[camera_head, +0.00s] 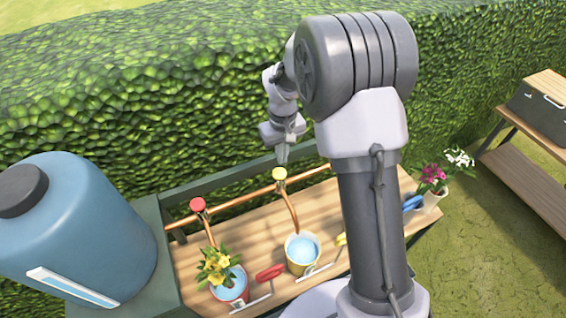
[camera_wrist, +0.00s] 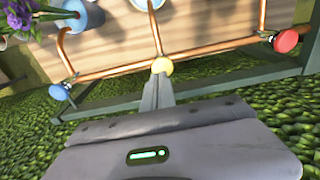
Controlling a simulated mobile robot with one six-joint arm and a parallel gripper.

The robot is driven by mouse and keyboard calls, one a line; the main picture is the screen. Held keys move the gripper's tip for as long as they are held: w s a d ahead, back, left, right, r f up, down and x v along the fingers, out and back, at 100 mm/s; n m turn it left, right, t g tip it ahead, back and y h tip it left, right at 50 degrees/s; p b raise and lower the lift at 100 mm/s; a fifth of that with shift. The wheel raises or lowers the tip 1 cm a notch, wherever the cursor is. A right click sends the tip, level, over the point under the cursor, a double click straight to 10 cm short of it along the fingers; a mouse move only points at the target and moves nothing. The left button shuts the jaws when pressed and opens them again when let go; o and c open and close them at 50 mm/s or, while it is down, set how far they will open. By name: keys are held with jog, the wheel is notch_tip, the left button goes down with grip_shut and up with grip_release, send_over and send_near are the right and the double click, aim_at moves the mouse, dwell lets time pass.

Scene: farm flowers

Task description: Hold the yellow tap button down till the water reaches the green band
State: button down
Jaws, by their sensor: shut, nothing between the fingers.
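The yellow tap button (camera_head: 279,173) sits on the copper pipe at the back of the bench; it also shows in the wrist view (camera_wrist: 162,66). My gripper (camera_head: 282,160) is shut and empty, pointing down just above the yellow button. In the wrist view its fingertips (camera_wrist: 160,78) meet the button's edge; I cannot tell whether they touch. A yellow bucket (camera_head: 289,255) with blue water stands below the yellow tap's spout. No green band can be made out from here.
A blue button (camera_wrist: 59,92) shows in the wrist view. A blue tank (camera_head: 80,225) stands at left, with a hedge (camera_head: 150,90) behind.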

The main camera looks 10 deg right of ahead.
notch_tip(320, 180, up, 7)
jog(key=p, duration=0.1)
jog(key=shift+w+f, duration=0.2)
jog(key=shift+w, duration=0.1)
jog(key=shift+s, duration=0.1)
jog(key=s+a+r+m+t+b, duration=0.1)
jog(key=s+r+m+t+b, duration=0.2)
jog(key=s+b, duration=0.65)
jog(key=s+a+f+m+t+y+b, duration=0.1)
jog(key=s+b, duration=0.2)
jog(key=s, duration=0.5)
jog(key=s+a+f+m+t+b, duration=0.1)
jog(key=s+f+m+b, duration=0.1)
jog(key=s, duration=0.7)
jog(key=shift+s+a+f+m+y+b, duration=0.2)
jog(key=shift+f+m+y+b, duration=0.15)
jog(key=shift+b, duration=0.45)
jog(key=shift+w, duration=0.1)
